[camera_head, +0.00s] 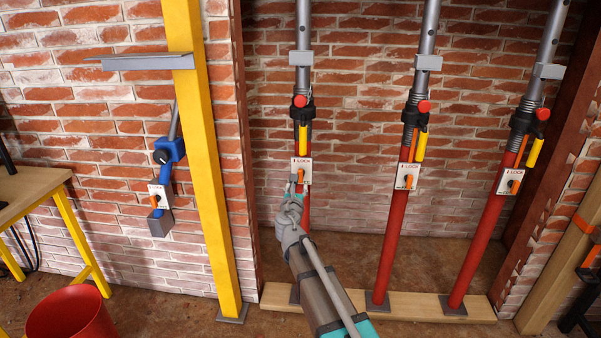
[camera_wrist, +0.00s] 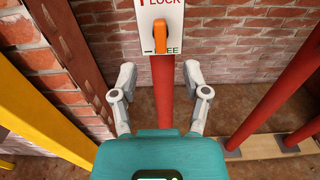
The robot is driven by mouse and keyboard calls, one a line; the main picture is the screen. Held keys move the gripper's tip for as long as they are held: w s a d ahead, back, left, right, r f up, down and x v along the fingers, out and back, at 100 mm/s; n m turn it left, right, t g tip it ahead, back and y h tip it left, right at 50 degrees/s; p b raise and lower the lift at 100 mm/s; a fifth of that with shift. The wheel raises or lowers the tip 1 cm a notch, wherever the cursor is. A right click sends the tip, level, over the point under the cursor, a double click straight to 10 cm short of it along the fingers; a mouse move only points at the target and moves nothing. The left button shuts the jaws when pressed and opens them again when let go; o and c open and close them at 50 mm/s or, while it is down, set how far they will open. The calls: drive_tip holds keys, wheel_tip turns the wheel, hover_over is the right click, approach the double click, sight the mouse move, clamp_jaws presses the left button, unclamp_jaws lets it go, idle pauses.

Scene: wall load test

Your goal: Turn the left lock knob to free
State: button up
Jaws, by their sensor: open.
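The left lock knob (camera_wrist: 161,38) is an orange lever on a white plate (camera_wrist: 176,14) marked LOCK above and FREE below, partly covered by the knob. It stands roughly upright, leaning a little in the wrist view. The plate sits on the left red prop (camera_wrist: 164,98). I see no contact with the knob.
Two more red props, the middle (camera_head: 393,235) and the right (camera_head: 478,250), stand to the right with similar plates. A yellow post (camera_head: 205,160) stands left. A wooden sill (camera_head: 430,305) lies at the props' feet. A brick wall (camera_head: 350,120) is behind.

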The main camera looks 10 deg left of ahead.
sight(300, 173)
drive_tip(key=w, duration=1.1)
drive_tip(key=shift+w, duration=0.3)
clamp_jaws()
